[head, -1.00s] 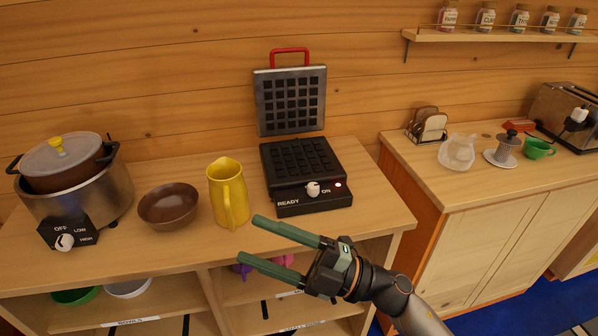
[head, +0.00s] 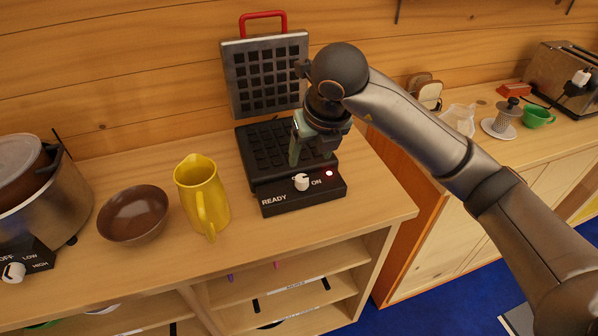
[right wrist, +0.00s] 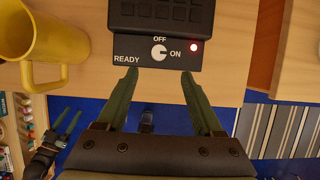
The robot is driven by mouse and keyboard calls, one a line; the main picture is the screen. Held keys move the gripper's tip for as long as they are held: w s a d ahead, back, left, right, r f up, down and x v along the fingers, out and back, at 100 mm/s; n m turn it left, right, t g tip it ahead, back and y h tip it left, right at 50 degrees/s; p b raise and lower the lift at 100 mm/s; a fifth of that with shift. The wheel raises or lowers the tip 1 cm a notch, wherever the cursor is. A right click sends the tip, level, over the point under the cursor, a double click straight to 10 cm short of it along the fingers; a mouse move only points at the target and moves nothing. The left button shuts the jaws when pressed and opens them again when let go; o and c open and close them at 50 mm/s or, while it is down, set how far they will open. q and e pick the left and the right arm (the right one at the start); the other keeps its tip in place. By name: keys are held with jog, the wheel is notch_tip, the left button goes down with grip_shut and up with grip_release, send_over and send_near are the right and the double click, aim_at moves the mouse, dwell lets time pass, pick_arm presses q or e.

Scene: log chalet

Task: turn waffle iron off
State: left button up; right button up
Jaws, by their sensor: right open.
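The waffle iron (head: 318,193) stands on the wooden counter with its lid (head: 265,72) raised. Its white knob (head: 301,182) is on the black front panel, which is marked READY and ON; OFF also shows in the right wrist view. The knob's pointer (right wrist: 159,52) faces ON, and the red light (right wrist: 194,47) is lit. My right gripper (head: 311,160) is open and empty, over the iron's front part in the head view. In the right wrist view its fingers (right wrist: 160,73) point at the panel, one either side of the knob, apart from it. My left gripper (right wrist: 73,118) shows low at the left, fingers apart.
A yellow pitcher (head: 205,193) and a brown bowl (head: 134,215) stand left of the iron. A steel cooker (head: 48,205) is at the far left. A second counter (head: 400,150) with a toaster (head: 560,75) is at the right. Shelves are below the counter's edge.

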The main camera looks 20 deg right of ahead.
aim_at(302, 179)
jog(key=p+x, duration=0.1)
jog(key=x, duration=1)
jog(key=shift+a+f, duration=0.15)
jog(key=shift+f, duration=0.05)
grip_shut()
